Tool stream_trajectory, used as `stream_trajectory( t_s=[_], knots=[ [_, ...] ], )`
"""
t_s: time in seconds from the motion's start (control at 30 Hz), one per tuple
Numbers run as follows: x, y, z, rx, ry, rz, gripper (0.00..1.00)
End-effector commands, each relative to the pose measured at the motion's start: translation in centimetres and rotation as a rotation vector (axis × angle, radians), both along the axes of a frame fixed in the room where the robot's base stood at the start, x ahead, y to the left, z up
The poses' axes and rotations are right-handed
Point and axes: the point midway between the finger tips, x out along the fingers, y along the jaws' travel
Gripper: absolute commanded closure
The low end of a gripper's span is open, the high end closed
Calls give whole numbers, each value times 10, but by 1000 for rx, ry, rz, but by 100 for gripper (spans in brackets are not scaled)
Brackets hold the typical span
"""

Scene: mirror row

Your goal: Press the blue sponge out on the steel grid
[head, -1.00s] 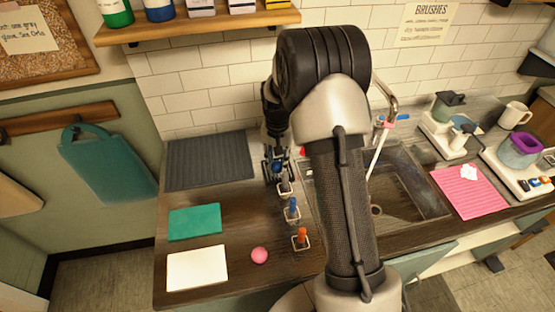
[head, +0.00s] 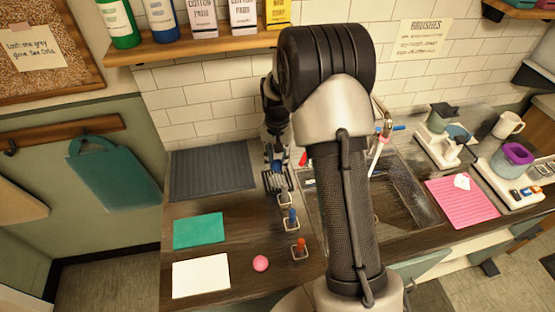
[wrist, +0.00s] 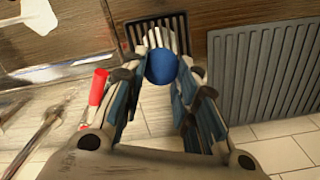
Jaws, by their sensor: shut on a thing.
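The blue sponge (wrist: 162,67) is round and sits between my fingertips in the wrist view. My gripper (wrist: 164,62) is shut on it. The steel grid (wrist: 180,25), a small dark slatted plate, lies just beyond the sponge in the wrist view. Whether the sponge touches the grid I cannot tell. In the head view my gripper (head: 275,166) is over the far end of the grid (head: 273,184), between the ribbed mat and the sink. The sponge is mostly hidden by the fingers there.
A grey ribbed mat (head: 212,170) lies left of the grid, the sink (head: 405,205) right. Small square holders with a blue (head: 292,213) and an orange piece (head: 301,243) stand in front. A pink ball (head: 260,263), green cloth (head: 198,231) and white sheet (head: 200,279) lie nearer.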

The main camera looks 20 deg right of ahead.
Motion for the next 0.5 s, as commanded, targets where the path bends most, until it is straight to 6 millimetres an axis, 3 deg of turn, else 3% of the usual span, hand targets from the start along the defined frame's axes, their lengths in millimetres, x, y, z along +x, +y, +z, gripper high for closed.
stream_trajectory(
  t_s=[0.1, 0.5],
  knots=[
    [0, 0, 8, 0, 0, 0, 91],
    [0, 0, 5, 0, 0, 0, 91]
  ],
)
